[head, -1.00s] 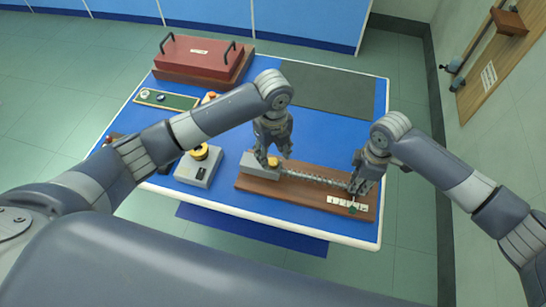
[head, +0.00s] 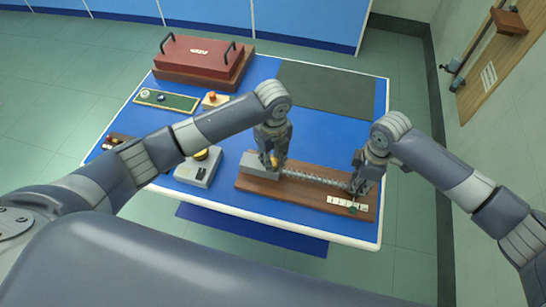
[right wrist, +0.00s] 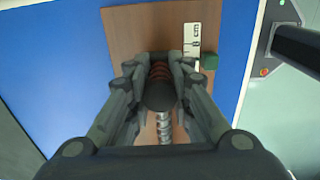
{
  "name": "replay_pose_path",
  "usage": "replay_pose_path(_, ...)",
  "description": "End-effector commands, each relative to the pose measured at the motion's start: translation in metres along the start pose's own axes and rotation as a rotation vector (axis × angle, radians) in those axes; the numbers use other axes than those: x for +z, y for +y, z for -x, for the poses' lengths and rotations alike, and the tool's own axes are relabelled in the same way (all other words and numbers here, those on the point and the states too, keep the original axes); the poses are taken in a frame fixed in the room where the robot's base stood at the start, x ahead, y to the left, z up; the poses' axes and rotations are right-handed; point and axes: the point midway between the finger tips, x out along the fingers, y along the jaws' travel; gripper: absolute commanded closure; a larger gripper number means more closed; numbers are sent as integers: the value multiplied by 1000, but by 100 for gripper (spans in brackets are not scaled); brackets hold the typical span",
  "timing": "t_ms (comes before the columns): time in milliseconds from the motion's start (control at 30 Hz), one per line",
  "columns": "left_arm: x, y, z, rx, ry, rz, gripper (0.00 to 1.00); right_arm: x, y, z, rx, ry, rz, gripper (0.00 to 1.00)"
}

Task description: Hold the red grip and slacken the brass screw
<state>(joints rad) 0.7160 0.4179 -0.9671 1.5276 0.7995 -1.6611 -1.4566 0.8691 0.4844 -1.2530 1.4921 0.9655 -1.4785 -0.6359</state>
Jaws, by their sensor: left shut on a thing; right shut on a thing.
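A wooden baseboard (head: 310,196) lies along the front right of the table, with a grey block (head: 262,168) at its left end. The brass screw (head: 274,162) is on top of that block. My left gripper (head: 273,160) points down and is shut on the brass screw, partly covering it. A long metal spring (head: 318,179) runs from the block to the red grip. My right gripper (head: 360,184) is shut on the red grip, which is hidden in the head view. In the right wrist view, the ribbed red grip (right wrist: 160,71) shows between the fingers, behind a dark round disc (right wrist: 160,96).
A white scale (head: 340,202) and a small green piece (right wrist: 209,62) are at the board's right end. A red lidded case (head: 200,58) and a dark mat (head: 325,88) lie further back.

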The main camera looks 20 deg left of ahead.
Motion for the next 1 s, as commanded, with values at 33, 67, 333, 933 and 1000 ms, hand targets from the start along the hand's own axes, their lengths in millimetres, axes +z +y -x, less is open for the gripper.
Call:
replay_pose_path(33, 0, 0, 0, 1, 0, 7, 98, 1, -2, -3, -7, -4, 0, 100)
replay_pose_path(67, 0, 0, 0, 1, 0, 13, 98, 1, -3, -3, -7, -4, 0, 100)
replay_pose_path(333, 0, 1, 0, 1, 0, 141, 98, 2, -3, -3, -7, -5, 0, 100)
replay_pose_path(933, 0, 1, 0, 1, 1, 687, 98, 2, -3, -3, -8, -5, 0, 100)
replay_pose_path(1000, 0, 1, 0, 1, 0, 746, 98, 2, -3, -3, -8, -5, -1, 100)
